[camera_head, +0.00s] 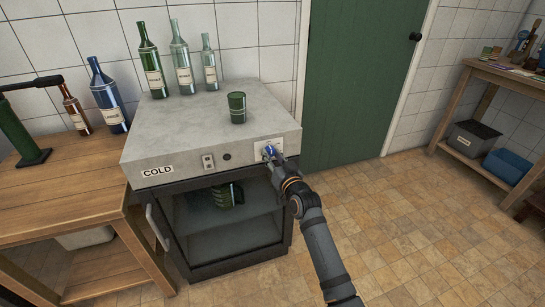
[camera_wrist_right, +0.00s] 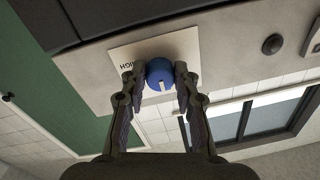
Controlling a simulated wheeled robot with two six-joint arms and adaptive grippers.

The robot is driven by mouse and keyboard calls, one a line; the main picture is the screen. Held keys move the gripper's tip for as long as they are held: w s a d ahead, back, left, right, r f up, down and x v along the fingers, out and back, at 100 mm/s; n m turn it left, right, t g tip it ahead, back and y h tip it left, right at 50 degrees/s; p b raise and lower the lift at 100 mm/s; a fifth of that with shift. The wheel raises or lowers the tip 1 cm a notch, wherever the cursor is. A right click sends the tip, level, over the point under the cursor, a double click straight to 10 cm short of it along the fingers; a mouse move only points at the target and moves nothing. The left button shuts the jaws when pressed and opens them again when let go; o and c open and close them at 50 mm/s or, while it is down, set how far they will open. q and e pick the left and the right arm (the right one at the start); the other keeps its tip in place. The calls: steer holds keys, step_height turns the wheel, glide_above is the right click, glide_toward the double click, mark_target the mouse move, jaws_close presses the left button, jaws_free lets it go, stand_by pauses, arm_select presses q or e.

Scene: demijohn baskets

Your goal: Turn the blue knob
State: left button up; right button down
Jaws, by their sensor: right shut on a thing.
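The blue knob (camera_wrist_right: 160,73) is on a white plate (camera_wrist_right: 127,57) on the front edge of the grey counter (camera_head: 215,127). In the right wrist view the knob sits between the two fingertips and a pale mark shows on its face. My right gripper (camera_wrist_right: 160,82) is shut on the knob, with a finger on each side. In the head view my right gripper (camera_head: 272,158) reaches the knob, which it partly hides. The word HIGH is readable on the plate in the wrist view. My left gripper does not show.
A green cup (camera_head: 237,108) and several bottles (camera_head: 181,58) stand on the counter. Below is a cabinet with a glass front (camera_head: 237,228). A wooden table (camera_head: 68,180) is at left, a green door (camera_head: 360,80) behind. The tiled floor (camera_head: 420,235) at right is clear.

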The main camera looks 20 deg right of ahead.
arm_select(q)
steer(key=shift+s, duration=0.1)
arm_select(e)
steer(key=shift+m+p, duration=0.3)
steer(key=shift+r+m+p, duration=0.15)
steer(key=shift+m+p, duration=0.35)
steer(key=m+p, duration=0.2)
steer(key=m, duration=0.1)
steer(key=shift+a, duration=0.1)
steer(key=m+p, duration=0.1)
steer(key=m, duration=0.2)
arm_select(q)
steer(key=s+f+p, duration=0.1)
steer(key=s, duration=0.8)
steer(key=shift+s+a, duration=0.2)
arm_select(e)
steer(key=shift+a+m+t, duration=0.1)
steer(key=shift+m+t, duration=0.2)
steer(key=shift+m, duration=1.8)
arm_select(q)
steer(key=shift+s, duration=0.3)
